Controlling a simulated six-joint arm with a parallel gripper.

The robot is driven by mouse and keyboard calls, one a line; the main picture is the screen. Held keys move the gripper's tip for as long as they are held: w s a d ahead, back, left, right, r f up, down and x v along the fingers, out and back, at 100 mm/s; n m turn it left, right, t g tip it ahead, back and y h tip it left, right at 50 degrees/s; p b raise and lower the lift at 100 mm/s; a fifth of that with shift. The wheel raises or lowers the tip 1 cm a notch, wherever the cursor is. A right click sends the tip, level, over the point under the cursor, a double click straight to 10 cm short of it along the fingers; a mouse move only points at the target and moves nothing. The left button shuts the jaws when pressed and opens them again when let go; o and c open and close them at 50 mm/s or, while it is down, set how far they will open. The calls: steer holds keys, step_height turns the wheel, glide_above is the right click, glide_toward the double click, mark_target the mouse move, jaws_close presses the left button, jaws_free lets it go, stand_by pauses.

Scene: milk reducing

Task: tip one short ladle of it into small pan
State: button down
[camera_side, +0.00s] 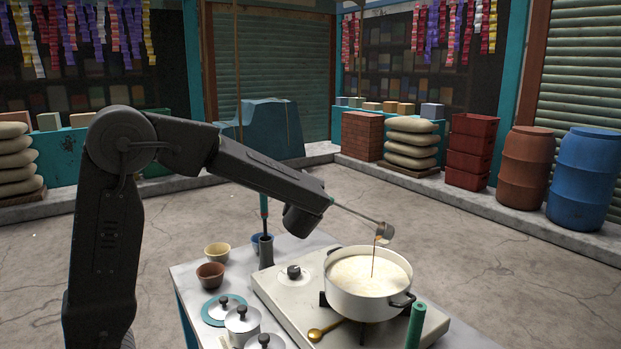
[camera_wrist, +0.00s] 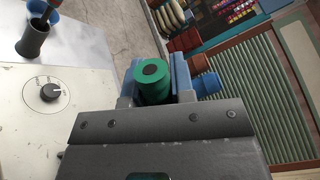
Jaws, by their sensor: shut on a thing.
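My gripper (camera_side: 322,198) is shut on the ladle. In the wrist view the ladle's green handle end (camera_wrist: 153,84) sits between my blue fingers (camera_wrist: 166,82). In the side view the thin ladle rod reaches right to a small metal cup (camera_side: 385,231), tilted above the large white pot (camera_side: 368,308). A thin brown stream (camera_side: 374,260) falls from the cup into the pot, which holds creamy milk (camera_side: 362,276). The pot stands on the stove. I cannot tell which vessel is the small pan; lidded white pots (camera_side: 242,322) stand at the lower left.
The stove (camera_side: 280,285) has a knob (camera_side: 293,271). A brass-coloured utensil (camera_side: 318,332) and an upright green cylinder (camera_side: 416,326) are near its front. Cups (camera_side: 210,275), a teal dish (camera_side: 214,318) and a dark holder (camera_side: 265,252) stand left. Barrels (camera_side: 525,168) stand far behind.

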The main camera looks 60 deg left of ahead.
steer(key=f+n, duration=0.1)
steer(key=s+a+f+n, duration=0.1)
steer(key=f, duration=0.1)
steer(key=f+n, duration=0.1)
steer(key=f, duration=0.1)
steer(key=shift+s+a, duration=0.15)
steer(key=shift+s, duration=0.25)
